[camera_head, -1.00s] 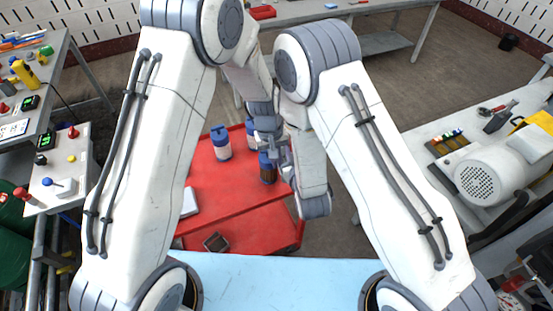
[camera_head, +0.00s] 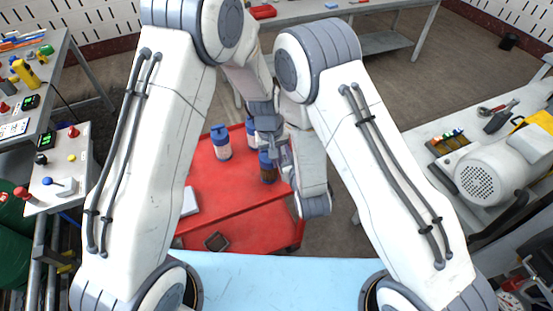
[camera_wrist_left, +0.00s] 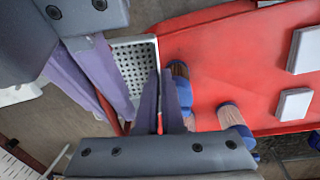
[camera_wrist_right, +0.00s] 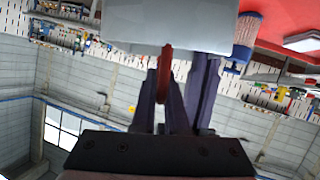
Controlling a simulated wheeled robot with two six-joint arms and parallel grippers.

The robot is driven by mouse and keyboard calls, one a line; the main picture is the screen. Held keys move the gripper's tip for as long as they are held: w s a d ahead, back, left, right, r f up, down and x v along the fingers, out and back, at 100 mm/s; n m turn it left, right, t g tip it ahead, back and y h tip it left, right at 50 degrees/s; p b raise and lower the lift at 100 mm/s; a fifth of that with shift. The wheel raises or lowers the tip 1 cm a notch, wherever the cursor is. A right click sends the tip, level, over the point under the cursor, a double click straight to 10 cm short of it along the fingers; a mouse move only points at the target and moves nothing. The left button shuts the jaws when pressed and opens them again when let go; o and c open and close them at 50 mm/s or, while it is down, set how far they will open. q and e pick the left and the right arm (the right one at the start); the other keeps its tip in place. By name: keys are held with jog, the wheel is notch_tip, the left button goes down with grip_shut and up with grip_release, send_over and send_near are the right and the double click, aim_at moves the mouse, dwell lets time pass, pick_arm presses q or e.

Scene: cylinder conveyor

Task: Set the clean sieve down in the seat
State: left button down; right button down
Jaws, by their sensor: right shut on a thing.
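The sieve (camera_wrist_left: 135,62) is a pale perforated tray, seen in the left wrist view beyond my left fingers. In the right wrist view its smooth pale side (camera_wrist_right: 170,22) fills the top, with a red handle (camera_wrist_right: 165,70) below it. My right gripper (camera_wrist_right: 164,90) is shut on that handle. My left gripper (camera_wrist_left: 162,80) has its fingers close together beside the sieve; a narrow red strip shows between them, and I cannot tell whether they hold anything. In the head view my left gripper (camera_head: 280,155) is over the red cart. The seat cannot be made out with certainty.
A control box (camera_head: 60,170) stands left. A bench with a grey-white machine (camera_head: 490,178) stands right.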

jog(key=shift+a, duration=0.2)
jog(key=c, duration=0.9)
grip_release()
jog(key=shift+o, duration=0.2)
jog(key=shift+d, duration=0.1)
